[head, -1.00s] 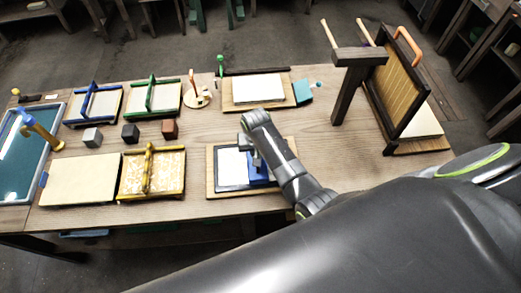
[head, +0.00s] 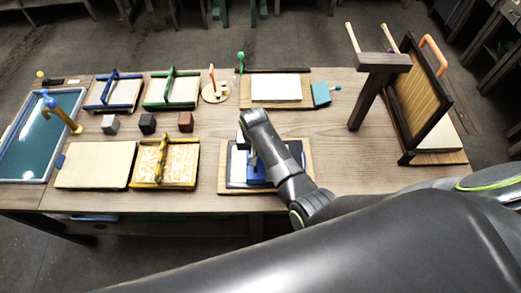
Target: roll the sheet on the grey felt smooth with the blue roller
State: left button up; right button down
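A wooden board (head: 304,172) at the front middle of the table carries a dark felt (head: 229,178). A pale sheet (head: 238,167) lies on the felt; its right part is hidden under my arm and the roller. The blue roller (head: 256,171) stands over the sheet, left of the board's middle. My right gripper (head: 250,158) points down at the roller's top and moves together with it, so it looks shut on the roller. My arm link covers most of its fingers. My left gripper is out of view.
A yellow-framed mould (head: 193,165) and a pale slab (head: 93,166) lie to the left. A vat with teal content (head: 38,137) stands at the far left. A dark post (head: 366,98) and a hanging mould (head: 418,92) rise on the right. Bare table lies between board and post.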

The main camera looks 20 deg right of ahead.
jog(key=shift+w+a+b, duration=0.2)
jog(key=shift+w+a, duration=0.05)
jog(key=shift+a, duration=0.8)
jog(key=shift+w+a+b, duration=0.25)
jog(key=shift+w+a, duration=0.05)
jog(key=shift+a, duration=0.75)
jog(key=shift+w+a+b, duration=0.2)
jog(key=shift+w+a, duration=0.05)
jog(key=shift+a, duration=0.8)
jog(key=shift+s+d+r+p, duration=0.1)
jog(key=shift+s+d+p, duration=0.05)
jog(key=shift+d+p, duration=0.4)
jog(key=shift+s+d+p, duration=0.15)
jog(key=shift+d+p, duration=0.15)
jog(key=shift+d, duration=0.3)
jog(key=shift+s+d+p, duration=0.3)
jog(key=shift+d+p, duration=0.4)
jog(key=shift+d, duration=0.15)
jog(key=shift+s+d, duration=0.15)
jog(key=shift+d, duration=0.55)
jog(key=shift+s+d, duration=0.15)
jog(key=shift+d, duration=0.55)
jog(key=shift+s+d, duration=0.45)
jog(key=shift+d, duration=1.15)
jog(key=shift+s+d, duration=0.5)
jog(key=shift+d, duration=1.15)
jog(key=shift+s+d, duration=0.45)
jog(key=shift+d, duration=1.15)
